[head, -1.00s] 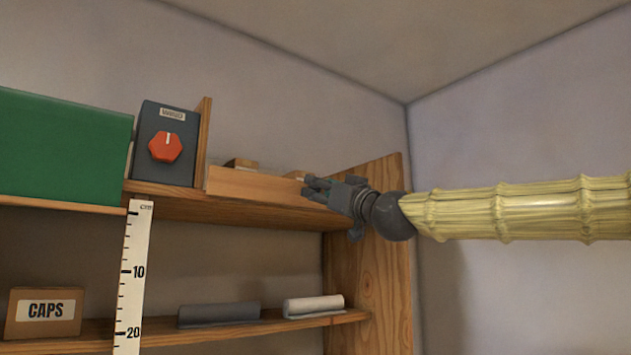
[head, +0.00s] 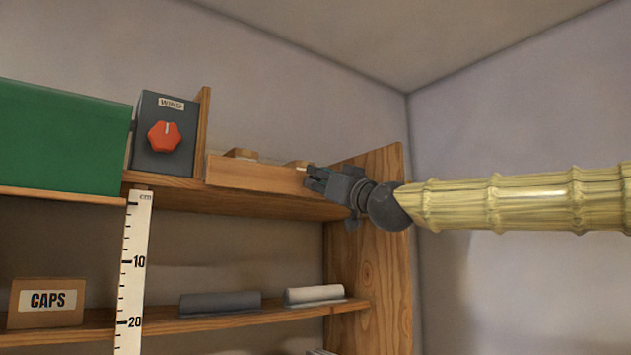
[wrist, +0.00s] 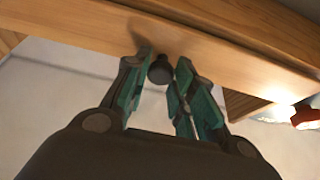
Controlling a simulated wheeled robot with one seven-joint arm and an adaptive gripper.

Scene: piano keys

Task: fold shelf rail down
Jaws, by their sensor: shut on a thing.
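The shelf rail (head: 255,175) is a plain light-wood board standing along the front edge of the upper shelf (head: 240,202). It looks upright. In the wrist view the rail (wrist: 225,50) crosses the top of the picture, with a small dark round knob (wrist: 160,70) in front of it. My gripper (head: 312,178) is at the right end of the rail. In the wrist view its green-padded fingers (wrist: 164,68) are on both sides of the knob, shut on it. The knob is hidden by the fingers in the head view.
Left of the rail are a wooden divider (head: 202,135), a dark box with a red knob (head: 164,136) and a green box (head: 65,140). A ruler (head: 133,270) hangs below. Tan things (head: 241,153) show behind the rail. A wooden side panel (head: 375,260) stands close by my gripper.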

